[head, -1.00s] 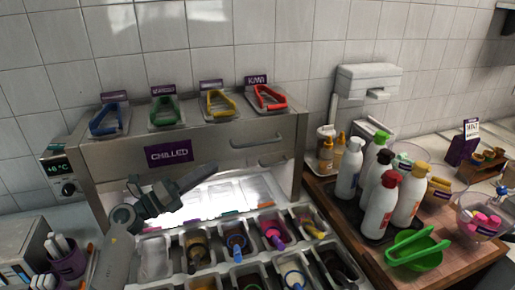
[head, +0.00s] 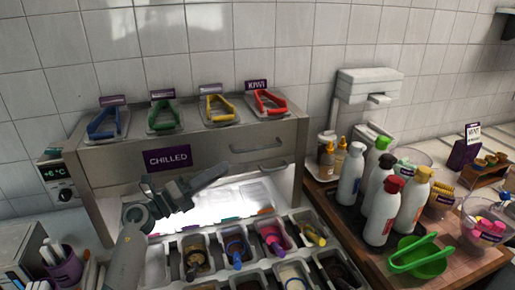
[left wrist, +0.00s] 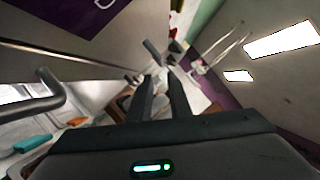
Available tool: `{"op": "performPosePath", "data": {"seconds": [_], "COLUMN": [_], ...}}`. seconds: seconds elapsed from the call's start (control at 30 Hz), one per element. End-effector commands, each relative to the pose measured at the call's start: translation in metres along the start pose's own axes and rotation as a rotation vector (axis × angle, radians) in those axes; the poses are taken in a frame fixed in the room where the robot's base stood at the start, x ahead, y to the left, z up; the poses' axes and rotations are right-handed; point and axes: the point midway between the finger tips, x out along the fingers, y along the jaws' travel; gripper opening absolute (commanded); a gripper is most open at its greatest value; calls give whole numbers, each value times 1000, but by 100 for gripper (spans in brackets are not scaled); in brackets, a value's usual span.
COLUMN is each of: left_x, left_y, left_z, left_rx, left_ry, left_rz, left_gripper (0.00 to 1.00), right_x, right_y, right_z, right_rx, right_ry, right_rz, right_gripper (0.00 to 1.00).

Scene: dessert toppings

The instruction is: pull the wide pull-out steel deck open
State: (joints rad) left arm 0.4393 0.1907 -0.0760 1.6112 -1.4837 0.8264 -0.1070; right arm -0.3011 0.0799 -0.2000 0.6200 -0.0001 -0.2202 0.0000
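The steel unit (head: 215,150) stands against the tiled wall with a purple CHILLED sign (head: 167,158) on its front. Its front carries an upper bar handle (head: 257,146) and a lower bar handle (head: 273,166) at the right. I cannot tell from the frames which part is the pull-out deck; it looks closed. My left gripper (head: 222,172) is in front of the unit, left of the handles and apart from them. In the left wrist view its two fingers (left wrist: 161,82) have a narrow empty gap. A grey bar (left wrist: 42,98) shows at the left there. My right gripper is out of view.
Toppings tubs (head: 235,245) with scoops lie below the gripper. Several coloured tongs (head: 218,106) lie on trays on top of the unit. Sauce bottles (head: 382,210) and a green bowl (head: 420,258) stand on the wooden board at the right.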

Motion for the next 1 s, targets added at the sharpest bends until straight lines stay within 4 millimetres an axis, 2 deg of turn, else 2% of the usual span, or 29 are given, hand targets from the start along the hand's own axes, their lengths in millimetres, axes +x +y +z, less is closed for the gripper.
{"op": "performPosePath", "data": {"seconds": [0.6,0.8,1.0], "left_x": [110,131,139], "left_y": [0,1,0], "left_z": [0,0,0], "left_rx": [-1,-1,0], "left_ry": [-1,-1,0], "left_rz": [-4,-1,-1], "left_gripper": [18,18,18], "right_x": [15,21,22], "right_y": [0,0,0], "right_z": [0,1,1], "right_rx": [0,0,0], "right_ry": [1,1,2], "right_rz": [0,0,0], "right_gripper": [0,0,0]}}
